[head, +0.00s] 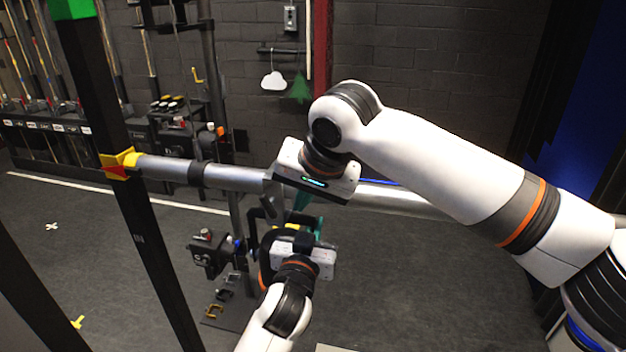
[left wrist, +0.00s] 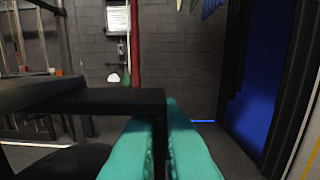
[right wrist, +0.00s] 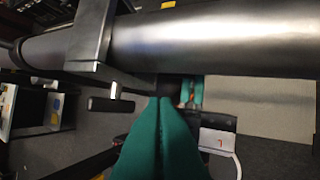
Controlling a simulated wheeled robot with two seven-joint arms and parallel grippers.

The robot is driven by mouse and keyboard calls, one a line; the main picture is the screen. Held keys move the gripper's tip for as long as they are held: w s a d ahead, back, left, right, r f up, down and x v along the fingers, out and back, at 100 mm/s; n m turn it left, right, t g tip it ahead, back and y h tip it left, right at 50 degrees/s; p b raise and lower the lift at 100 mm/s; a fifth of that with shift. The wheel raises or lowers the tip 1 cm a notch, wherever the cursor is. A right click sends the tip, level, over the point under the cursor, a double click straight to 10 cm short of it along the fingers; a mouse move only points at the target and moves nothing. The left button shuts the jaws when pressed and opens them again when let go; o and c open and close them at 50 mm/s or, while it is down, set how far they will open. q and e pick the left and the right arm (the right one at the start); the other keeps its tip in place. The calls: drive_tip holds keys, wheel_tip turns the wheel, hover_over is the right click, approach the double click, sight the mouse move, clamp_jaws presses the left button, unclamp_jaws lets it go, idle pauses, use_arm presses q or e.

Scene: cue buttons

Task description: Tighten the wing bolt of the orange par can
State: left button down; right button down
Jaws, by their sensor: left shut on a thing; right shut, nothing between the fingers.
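A dark lamp body with an orange edge (head: 264,262), apparently the orange par can, hangs below the silver pipe (head: 232,178) and is mostly hidden behind my left gripper. My left gripper (head: 305,235) is shut on a black bar (left wrist: 100,99), apparently the lamp's yoke; its teal fingers also show in the right wrist view (right wrist: 194,91). A dark clamp (right wrist: 92,42) sits around the pipe. A T-shaped piece (right wrist: 111,103) below it looks like the wing bolt. My right gripper (head: 303,200) is shut and empty under the pipe; its teal fingertips (right wrist: 161,104) are right of that piece, apart from it.
A black upright (head: 125,190) with a yellow-red bracket (head: 119,163) stands at the left. Another fixture (head: 208,250) hangs left of my left gripper. A cloud cutout (head: 273,80) and a green tree cutout (head: 300,87) hang by the back wall. Open floor lies beyond the pipe.

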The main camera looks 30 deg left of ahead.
sight(276, 217)
drive_tip(key=shift+s+a+f, duration=0.2)
drive_tip(key=shift+a+f, duration=0.1)
drive_tip(key=shift+a, duration=0.45)
drive_tip(key=shift+s+a+f, duration=0.2)
drive_tip(key=shift+a+f, duration=0.1)
drive_tip(key=shift+a, duration=0.45)
drive_tip(key=shift+f, duration=0.15)
drive_tip(key=shift+d+f+m+g+y, duration=0.1)
drive_tip(key=shift+m+g+y, duration=0.1)
drive_tip(key=shift+y, duration=0.6)
drive_tip(key=shift+f+m+g+y, duration=0.1)
drive_tip(key=shift+g+y, duration=0.1)
drive_tip(key=shift+y, duration=0.6)
drive_tip(key=shift+d+f+y, duration=0.15)
drive_tip(key=shift+f+y, duration=0.3)
drive_tip(key=shift+y, duration=0.75)
drive_tip(key=shift+s+f+m+y, duration=0.1)
drive_tip(key=shift+f+m+y, duration=0.2)
drive_tip(key=shift+f+y, duration=0.1)
drive_tip(key=shift+f+m+y, duration=0.3)
drive_tip(key=shift+f+y, duration=0.05)
drive_tip(key=shift+y, duration=0.65)
drive_tip(key=shift+f, duration=0.1)
